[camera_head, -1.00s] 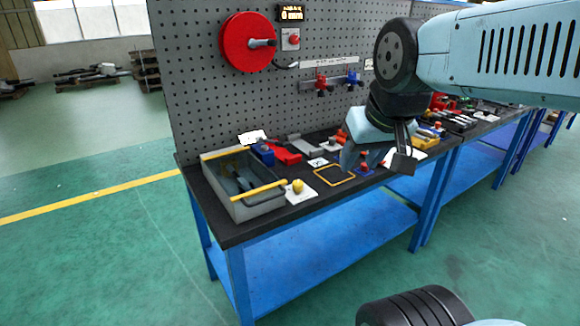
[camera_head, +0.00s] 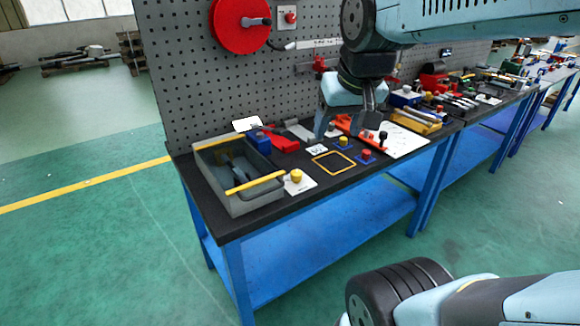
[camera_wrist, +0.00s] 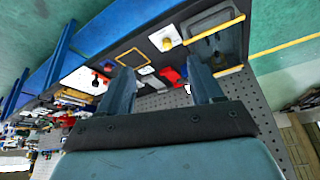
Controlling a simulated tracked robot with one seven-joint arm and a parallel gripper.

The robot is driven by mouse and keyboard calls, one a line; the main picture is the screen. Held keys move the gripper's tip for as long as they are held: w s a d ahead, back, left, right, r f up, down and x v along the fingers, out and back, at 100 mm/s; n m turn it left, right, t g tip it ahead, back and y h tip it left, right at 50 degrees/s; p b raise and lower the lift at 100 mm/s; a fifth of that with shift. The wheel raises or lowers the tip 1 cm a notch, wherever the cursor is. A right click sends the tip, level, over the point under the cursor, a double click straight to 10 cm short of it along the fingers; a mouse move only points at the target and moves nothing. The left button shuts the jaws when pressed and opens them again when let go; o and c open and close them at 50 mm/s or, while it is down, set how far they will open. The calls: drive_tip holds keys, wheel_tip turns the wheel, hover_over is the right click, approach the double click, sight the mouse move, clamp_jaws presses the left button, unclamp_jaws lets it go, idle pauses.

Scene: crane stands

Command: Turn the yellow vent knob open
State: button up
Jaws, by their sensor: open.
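The yellow vent knob (camera_head: 296,175) sits on a small white plate at the front edge of the black bench top, beside the grey tray. It also shows in the wrist view (camera_wrist: 166,43), upper middle, beyond my fingertips. My gripper (camera_head: 345,130) is above the bench, to the right of and farther back than the knob, apart from it. In the wrist view the two fingers (camera_wrist: 160,85) stand wide apart with nothing between them. The knob's turn position is too small to tell.
A grey tray (camera_head: 242,208) with yellow bars stands left of the knob. A yellow square outline (camera_head: 334,163) and small blue-based knobs (camera_head: 366,157) lie to its right. A pegboard (camera_head: 190,80) with a red wheel (camera_head: 240,24) rises behind. Open floor lies in front.

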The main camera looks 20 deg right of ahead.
drive_tip(key=w+f+m+g, duration=0.2)
drive_tip(key=w+f+g, duration=0.15)
drive_tip(key=w, duration=0.95)
drive_tip(key=m+g, duration=0.2)
approach(297, 172)
drive_tip(key=shift+t, duration=0.25)
drive_tip(key=f, duration=0.9)
drive_tip(key=shift+s+a+f, duration=0.1)
drive_tip(key=shift+s+f, duration=0.15)
drive_tip(key=shift+f, duration=0.15)
drive_tip(key=shift+c, duration=0.4)
drive_tip(key=c, duration=1)
